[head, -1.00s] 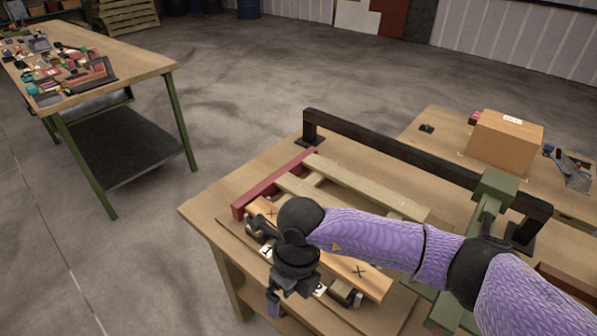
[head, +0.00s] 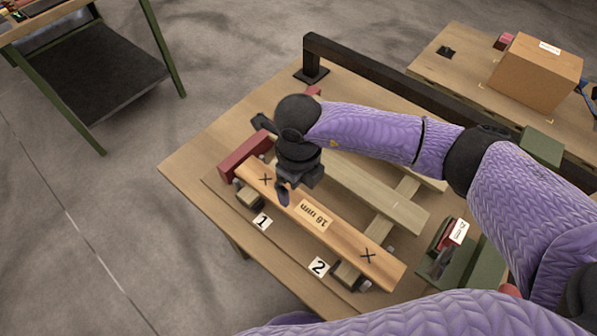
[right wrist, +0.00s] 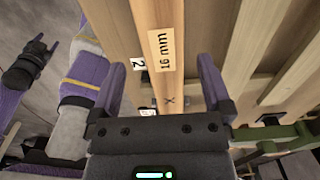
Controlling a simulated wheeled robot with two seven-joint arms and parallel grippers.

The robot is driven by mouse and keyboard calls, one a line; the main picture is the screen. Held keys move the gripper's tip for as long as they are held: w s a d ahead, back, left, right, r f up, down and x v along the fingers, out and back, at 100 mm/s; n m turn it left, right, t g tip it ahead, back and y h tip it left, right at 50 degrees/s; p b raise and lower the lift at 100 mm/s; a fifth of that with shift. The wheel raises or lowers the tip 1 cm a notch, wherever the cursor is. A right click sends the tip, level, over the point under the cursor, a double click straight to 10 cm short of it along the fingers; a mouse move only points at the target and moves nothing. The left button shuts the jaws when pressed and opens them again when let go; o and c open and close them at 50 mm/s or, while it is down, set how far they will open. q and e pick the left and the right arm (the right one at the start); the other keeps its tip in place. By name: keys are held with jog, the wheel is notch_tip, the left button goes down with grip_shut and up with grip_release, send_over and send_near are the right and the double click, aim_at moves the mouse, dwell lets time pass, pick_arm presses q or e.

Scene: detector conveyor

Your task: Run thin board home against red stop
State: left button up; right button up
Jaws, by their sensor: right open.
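The thin board (head: 336,234) is a long wooden strip with a "16 mm" label and an X near each end. It lies lengthwise on the wooden frame. The red stop (head: 241,157) stands by its left end; the arm partly hides that area, and I cannot tell whether they touch. My right gripper (head: 284,192) is above the board's left part, between the left X and the label. In the right wrist view its open fingers (right wrist: 164,75) sit either side of the board (right wrist: 150,12). My left gripper (right wrist: 42,50) shows small at that view's left; its jaw gap is unclear.
Number cards 1 (head: 262,221) and 2 (head: 318,267) mark supports along the board's near side. A thicker pale rail (head: 375,193) runs behind it. A black bar (head: 390,88) borders the back. A green clamp-like fixture (head: 455,264) stands right. A cardboard box (head: 537,72) is beyond.

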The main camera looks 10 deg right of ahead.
aim_at(298, 204)
notch_tip(298, 204, down, 8)
jog(key=shift+r+b, duration=0.15)
jog(key=shift+b, duration=0.75)
